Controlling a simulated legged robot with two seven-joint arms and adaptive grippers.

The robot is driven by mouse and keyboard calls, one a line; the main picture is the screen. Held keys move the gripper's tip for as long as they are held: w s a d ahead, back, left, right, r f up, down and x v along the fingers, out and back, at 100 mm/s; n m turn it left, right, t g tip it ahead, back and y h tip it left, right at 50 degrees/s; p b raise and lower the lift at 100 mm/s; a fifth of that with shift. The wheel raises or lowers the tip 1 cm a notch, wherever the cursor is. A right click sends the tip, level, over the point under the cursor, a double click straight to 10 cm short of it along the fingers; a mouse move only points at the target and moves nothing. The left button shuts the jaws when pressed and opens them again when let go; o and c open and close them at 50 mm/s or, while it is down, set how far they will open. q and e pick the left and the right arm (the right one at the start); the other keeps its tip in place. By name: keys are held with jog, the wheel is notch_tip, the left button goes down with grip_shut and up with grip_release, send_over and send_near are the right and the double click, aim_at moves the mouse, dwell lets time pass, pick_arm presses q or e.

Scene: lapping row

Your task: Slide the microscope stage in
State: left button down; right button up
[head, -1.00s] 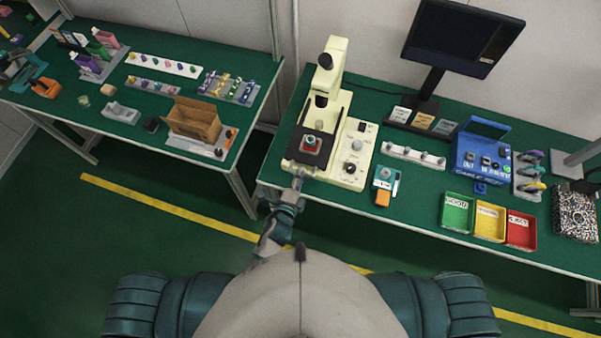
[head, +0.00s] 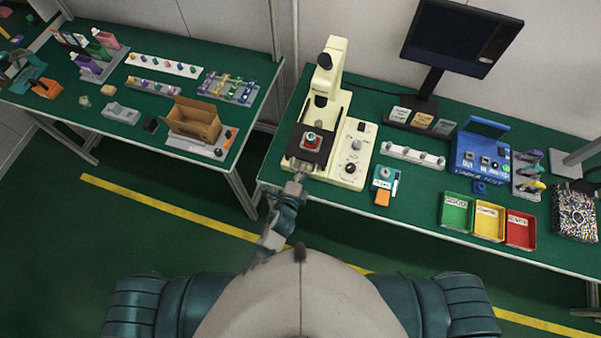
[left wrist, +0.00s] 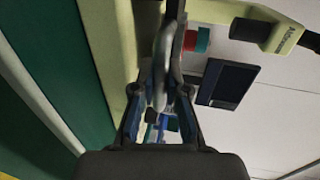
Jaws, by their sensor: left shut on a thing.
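The cream microscope (head: 331,58) stands on the green bench in the head view. Its dark stage (head: 318,157) lies on the base, with a small red and teal piece (head: 311,140) on top. My left gripper (head: 297,178) is at the front of the stage, low in front of the microscope. In the left wrist view, its fingers (left wrist: 161,100) are shut on a grey curved handle (left wrist: 161,62) at the stage's front. The red and teal piece also shows there (left wrist: 196,40). My right gripper is in neither view.
Right of the microscope are an orange and teal gadget (head: 383,185), a white rack (head: 412,156), a blue tester (head: 482,155) and green, yellow and red trays (head: 488,222). A monitor (head: 462,38) stands behind. A second bench (head: 130,95) is at the left.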

aim_at(311, 145)
pick_arm(q)
jog(key=x, duration=0.3)
jog(key=r+x, duration=0.1)
jog(key=x, duration=0.2)
jog(key=b+x, duration=0.1)
jog(key=x, duration=0.3)
jog(key=shift+w+r, duration=0.15)
jog(key=shift+r, duration=0.3)
jog(key=c, duration=1.4)
grip_release()
jog(key=shift+c, duration=0.2)
jog(key=shift+o, duration=1.3)
jog(key=shift+w+d, duration=0.15)
jog(key=shift+w, duration=0.05)
jog(key=v, duration=1.2)
